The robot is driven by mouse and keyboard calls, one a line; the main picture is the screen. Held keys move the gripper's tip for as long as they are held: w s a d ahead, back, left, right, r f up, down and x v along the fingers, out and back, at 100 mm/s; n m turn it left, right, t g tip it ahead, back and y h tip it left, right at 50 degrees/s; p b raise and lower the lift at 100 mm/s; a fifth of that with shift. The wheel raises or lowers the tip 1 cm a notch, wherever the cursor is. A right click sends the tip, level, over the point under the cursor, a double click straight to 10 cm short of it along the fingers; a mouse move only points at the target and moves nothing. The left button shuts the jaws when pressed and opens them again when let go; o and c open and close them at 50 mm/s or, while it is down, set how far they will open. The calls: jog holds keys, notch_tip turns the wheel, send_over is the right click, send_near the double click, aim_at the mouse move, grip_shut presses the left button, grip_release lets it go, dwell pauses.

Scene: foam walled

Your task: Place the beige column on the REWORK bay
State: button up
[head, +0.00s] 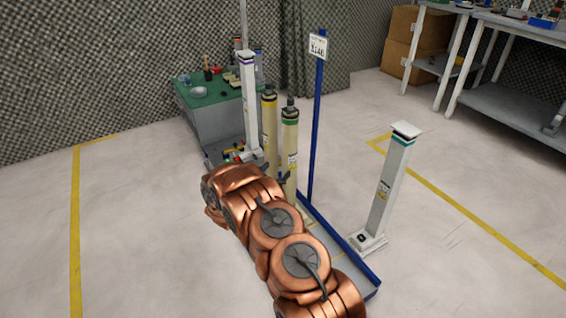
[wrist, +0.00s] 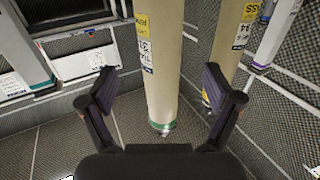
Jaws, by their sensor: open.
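Two beige columns stand upright side by side in the head view: one with a green band near its top (head: 290,140) and one with a yellow band (head: 269,125). In the wrist view the green-banded column (wrist: 163,65) lies between the spread fingers of my gripper (wrist: 160,90), with its banded end low in the picture. The yellow-banded column (wrist: 228,48) is to its right. My gripper is open; no finger clearly touches a column. I cannot read any REWORK label.
A white column with a purple band (head: 248,95) stands behind the beige ones. A blue post (head: 318,120) with a sign rises beside them. A white column with a green top band (head: 391,185) stands on the open floor at right. A green-topped bench (head: 212,100) is behind.

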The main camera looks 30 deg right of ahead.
jog(key=w+a+r+n+t+y, duration=0.1)
jog(key=w+a+r+n+y, duration=0.15)
jog(key=a+r+y, duration=0.4)
jog(key=w+a+r+n+t+y, duration=0.1)
jog(key=w+a+n+t+y, duration=0.15)
jog(key=a, duration=0.65)
jog(key=s+a+r+n+g+y, duration=0.2)
jog(key=s+a+r+y, duration=0.15)
jog(key=a, duration=0.25)
jog(key=s+a+r+n+g+y, duration=0.1)
jog(key=s+a+r+y, duration=0.15)
jog(key=s+a, duration=0.35)
jog(key=s+a+r+n+g+y, duration=0.2)
jog(key=s+a+g, duration=0.1)
jog(key=s, duration=0.7)
jog(key=s+a+r+n+g+y, duration=0.15)
jog(key=s+a, duration=0.25)
jog(key=s, duration=0.7)
jog(key=s+d+r+g, duration=0.1)
jog(key=s+g, duration=0.1)
jog(key=s, duration=0.7)
jog(key=s+d+r+n+g+h, duration=0.1)
jog(key=s+d+r+g, duration=0.1)
jog(key=s, duration=0.7)
jog(key=s+d+r+n+g+h, duration=0.1)
jog(key=s+g, duration=0.2)
jog(key=s, duration=0.6)
jog(key=shift+s+d+r, duration=0.25)
jog(key=shift+s+r, duration=0.05)
